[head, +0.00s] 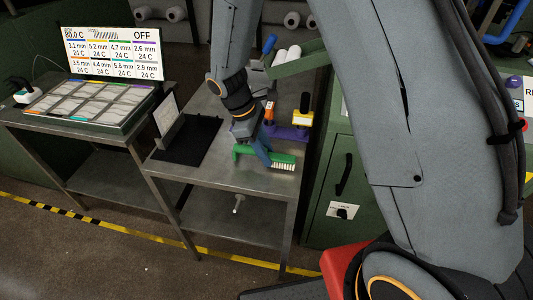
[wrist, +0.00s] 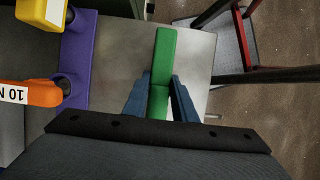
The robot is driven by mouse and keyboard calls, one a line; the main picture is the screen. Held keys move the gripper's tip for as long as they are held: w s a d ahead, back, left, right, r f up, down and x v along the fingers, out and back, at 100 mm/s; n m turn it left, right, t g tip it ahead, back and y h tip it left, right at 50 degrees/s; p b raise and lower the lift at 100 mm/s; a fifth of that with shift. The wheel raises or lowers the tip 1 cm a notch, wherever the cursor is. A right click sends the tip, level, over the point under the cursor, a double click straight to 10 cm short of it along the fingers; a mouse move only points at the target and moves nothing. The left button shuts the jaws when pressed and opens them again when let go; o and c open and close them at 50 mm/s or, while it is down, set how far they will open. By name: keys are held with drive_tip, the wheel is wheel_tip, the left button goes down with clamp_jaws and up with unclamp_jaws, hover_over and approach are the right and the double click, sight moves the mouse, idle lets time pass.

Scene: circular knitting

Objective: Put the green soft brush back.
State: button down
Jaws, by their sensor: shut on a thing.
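The green soft brush (head: 244,151) is in my gripper (head: 262,151), near the front right of the steel table. Its pale bristles (head: 284,167) show to the right in the head view. In the wrist view the green handle (wrist: 164,60) lies between the two blue fingers of my gripper (wrist: 158,100). The bristles are hidden there. I cannot tell whether the brush touches the table. A purple holder (head: 290,133) stands just behind it; in the wrist view the holder (wrist: 78,60) is left of the brush, apart from it. An orange-handled tool (head: 269,112) and a yellow tool (head: 302,120) are at the holder.
The steel table (head: 228,172) has a black mat (head: 186,142) and a card stand (head: 167,117) at its left. A green tray (head: 298,62) with white rolls is behind. A green cabinet (head: 325,205) adjoins on the right. The table's front edge is close.

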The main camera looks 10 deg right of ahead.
drive_tip(key=shift+f, duration=0.5)
drive_tip(key=shift+f, duration=0.2)
drive_tip(key=c, duration=1.5)
unclamp_jaws()
drive_tip(key=shift+o, duration=0.2)
drive_tip(key=shift+r, duration=0.1)
drive_tip(key=b+v, duration=0.2)
drive_tip(key=v, duration=1)
drive_tip(key=shift+b, duration=0.3)
drive_tip(key=s+d+f+m+t+y, duration=0.1)
drive_tip(key=s+d+m+y, duration=0.3)
drive_tip(key=s+d+m, duration=0.9)
drive_tip(key=shift+s+d+m+t, duration=0.2)
drive_tip(key=shift+d+m+t, duration=0.1)
drive_tip(key=shift+t, duration=0.4)
